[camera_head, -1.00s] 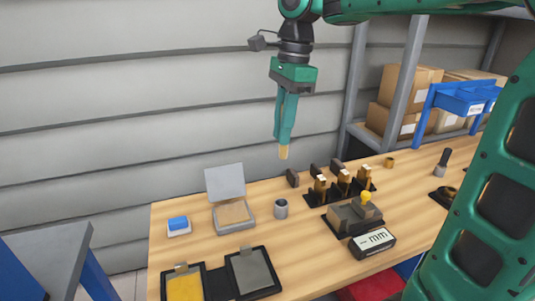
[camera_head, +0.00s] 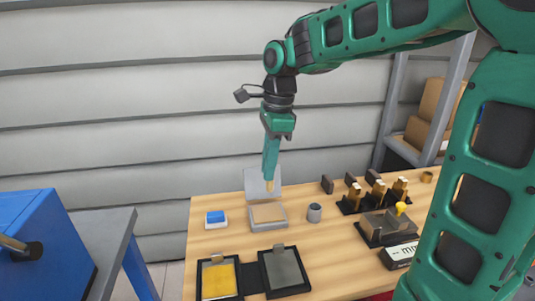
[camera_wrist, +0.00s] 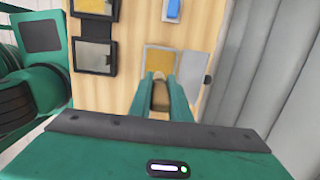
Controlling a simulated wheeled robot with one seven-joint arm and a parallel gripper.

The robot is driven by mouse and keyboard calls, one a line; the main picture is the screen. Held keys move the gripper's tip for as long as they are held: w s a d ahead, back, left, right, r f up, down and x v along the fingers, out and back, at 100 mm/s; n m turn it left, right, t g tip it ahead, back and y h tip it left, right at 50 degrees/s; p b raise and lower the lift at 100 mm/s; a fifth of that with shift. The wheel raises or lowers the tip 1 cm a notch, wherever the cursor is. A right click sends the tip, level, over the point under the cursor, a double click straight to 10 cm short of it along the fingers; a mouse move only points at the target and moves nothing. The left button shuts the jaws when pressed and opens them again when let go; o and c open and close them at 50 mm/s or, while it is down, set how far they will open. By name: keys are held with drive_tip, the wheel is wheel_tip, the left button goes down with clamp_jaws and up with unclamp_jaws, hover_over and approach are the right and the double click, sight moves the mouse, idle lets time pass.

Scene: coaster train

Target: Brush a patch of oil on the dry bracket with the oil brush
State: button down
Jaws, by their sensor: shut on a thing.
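My gripper (camera_head: 270,176) points down above the back of the bench, in front of the raised lid of an open box (camera_head: 284,226). It is shut on a small brown thing with a tan end (camera_head: 270,187), likely the oil brush; in the wrist view the brown piece (camera_wrist: 160,96) sits between the fingers. The box has a tan inner surface, which the held tip appears to be above, apart from it. Two black frames lie at the front: one holds a yellow plate (camera_head: 218,282), the other a grey plate (camera_head: 284,270). I cannot tell for sure which is the dry bracket.
A blue block on a white base (camera_head: 215,219) lies left of the box, a grey cup (camera_head: 314,212) right of it. Further right are black holders with brass pieces (camera_head: 376,191) and a gauge with a display (camera_head: 398,255). A grey wall stands behind.

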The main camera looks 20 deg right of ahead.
drive_tip(key=shift+w+a+f, duration=0.1)
drive_tip(key=shift+a+f, duration=0.1)
drive_tip(key=shift+f, duration=1.5)
drive_tip(key=shift+w+a+f, duration=0.1)
drive_tip(key=shift+a+f, duration=0.05)
drive_tip(key=shift+f, duration=1.5)
drive_tip(key=shift+s+f, duration=0.1)
drive_tip(key=shift+f, duration=0.4)
wheel_tip(320, 180, up, 7)
idle(0.7)
idle(0.6)
